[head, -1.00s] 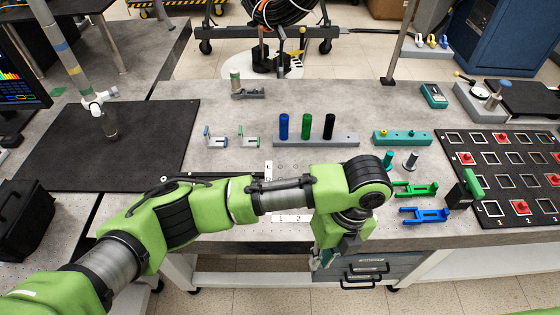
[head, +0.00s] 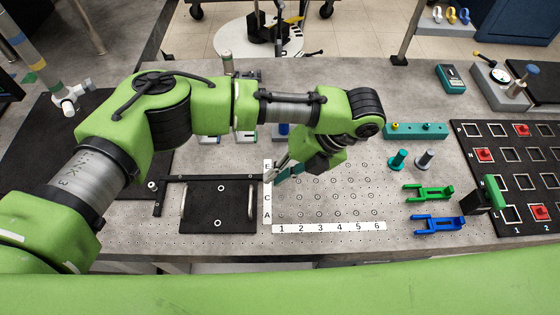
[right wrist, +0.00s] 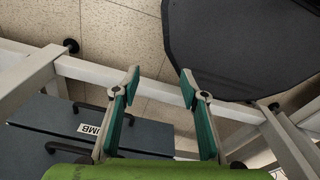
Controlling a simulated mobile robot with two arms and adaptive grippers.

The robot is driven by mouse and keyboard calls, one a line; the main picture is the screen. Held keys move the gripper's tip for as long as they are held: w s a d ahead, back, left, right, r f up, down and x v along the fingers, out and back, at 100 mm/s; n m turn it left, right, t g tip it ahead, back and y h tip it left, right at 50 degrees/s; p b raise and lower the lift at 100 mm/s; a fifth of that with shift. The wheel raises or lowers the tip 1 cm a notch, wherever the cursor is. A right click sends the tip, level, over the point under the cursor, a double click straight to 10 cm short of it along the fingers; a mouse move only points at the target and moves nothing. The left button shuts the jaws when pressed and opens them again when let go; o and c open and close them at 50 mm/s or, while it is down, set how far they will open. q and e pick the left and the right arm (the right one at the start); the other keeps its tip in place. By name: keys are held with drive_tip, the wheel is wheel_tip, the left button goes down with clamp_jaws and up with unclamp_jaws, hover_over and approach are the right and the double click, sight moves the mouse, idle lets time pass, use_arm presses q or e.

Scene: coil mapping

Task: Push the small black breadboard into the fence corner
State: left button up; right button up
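The small black breadboard (head: 219,211) lies on the grey table in the head view, with a silver handle at its left and right sides. A thin black fence (head: 190,179) runs along its far side and turns toward me at the left. A gap shows between the breadboard and the fence's left leg; I cannot tell if its far edge touches. My left gripper (head: 281,172) is above the table, right of the breadboard's far right corner; its finger gap is unclear. My right gripper (right wrist: 160,82) is open and empty in the right wrist view, above the floor.
Right of the breadboard is a grid of holes with a numbered white strip (head: 330,227). Green (head: 428,193) and blue (head: 437,223) forked parts, two pegs and a black board with red pieces (head: 541,213) stand farther right. My left arm hides part of the table's back.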

sight(250, 196)
use_arm(q)
drive_tip(key=p+x, duration=0.3)
drive_tip(key=x, duration=0.8)
drive_tip(key=shift+s+a+f, duration=0.15)
drive_tip(key=shift+a+f, duration=0.25)
drive_tip(key=shift+f, duration=0.15)
clamp_jaws()
use_arm(e)
drive_tip(key=s+r, duration=0.2)
drive_tip(key=r, duration=0.1)
drive_tip(key=shift+s+a+r, duration=0.15)
drive_tip(key=shift+s+a, duration=0.05)
drive_tip(key=shift+s, duration=0.15)
use_arm(q)
drive_tip(key=shift+a, duration=0.15)
use_arm(e)
drive_tip(key=shift+r, duration=0.1)
use_arm(q)
drive_tip(key=shift+w+a+p, duration=0.2)
drive_tip(key=shift+a+p, duration=0.8)
drive_tip(key=shift+a, duration=0.5)
drive_tip(key=shift+a+p, duration=0.65)
drive_tip(key=shift+a, duration=0.8)
use_arm(e)
drive_tip(key=shift+w+d+r, duration=0.1)
drive_tip(key=shift+r, duration=0.65)
drive_tip(key=shift+w+d+r, duration=0.1)
drive_tip(key=shift+r, duration=0.65)
